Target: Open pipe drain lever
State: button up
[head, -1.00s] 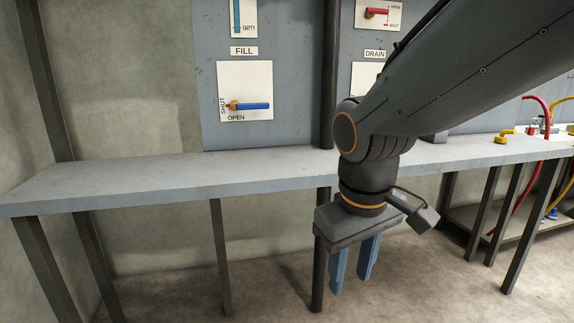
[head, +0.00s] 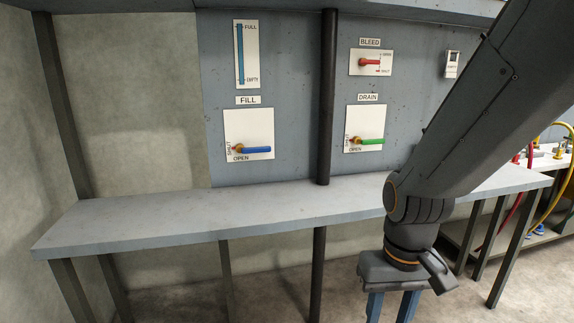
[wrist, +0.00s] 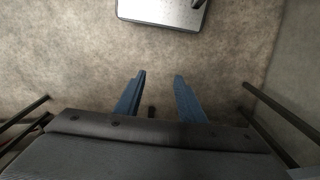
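The drain lever (head: 370,141) has a green handle on a white plate (head: 352,118) under the DRAIN label (head: 368,97) on the back panel. Its handle lies level and points right from a brass-coloured pivot. SHUT is printed at the plate's left and OPEN along its bottom. My gripper (head: 391,308) hangs pointing down, in front of the shelf and well below and right of the lever. In the wrist view my gripper (wrist: 159,82) shows two blue fingers apart with nothing between them. The lever does not show in the wrist view.
A blue fill lever (head: 256,149) is left of a dark vertical pipe (head: 328,100). A red bleed lever (head: 370,62) is above the drain lever. A grey shelf (head: 180,215) runs below the panel. Red and yellow hoses (head: 552,215) are at the right.

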aim_at(357, 140)
jog(key=z, duration=0.95)
jog(key=i, duration=0.8)
jog(key=u, duration=1.35)
